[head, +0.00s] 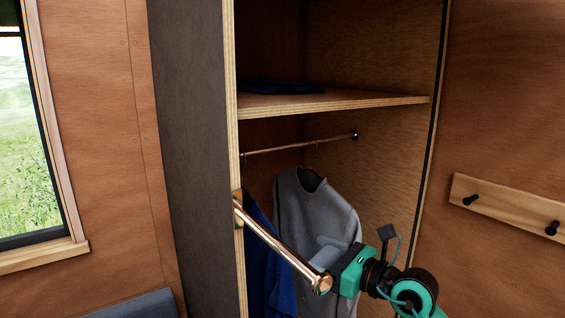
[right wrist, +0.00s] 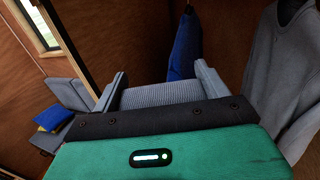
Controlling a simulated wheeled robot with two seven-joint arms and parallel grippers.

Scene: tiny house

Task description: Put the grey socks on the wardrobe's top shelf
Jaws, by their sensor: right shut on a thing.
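The grey socks show in the right wrist view as a ribbed grey bundle (right wrist: 160,94) between the two fingers. My right gripper (head: 332,252) is shut on them, in front of the wardrobe's open hanging space. In the head view the fingers and socks blend into one small grey shape, so the socks' outline is hard to tell. The wardrobe's top shelf (head: 330,100) is a pale-edged board above and behind the gripper. A dark folded cloth (head: 270,85) lies at its left; the rest of the board is bare. My left gripper is not in view.
A copper-coloured bar (head: 275,244) juts from the wardrobe's left edge, close to my right gripper. A grey sweater (head: 318,210) and blue garment (head: 262,265) hang under the rod (head: 290,147). A peg rail (head: 507,205) is at right. A blue and yellow pile (right wrist: 52,117) lies left.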

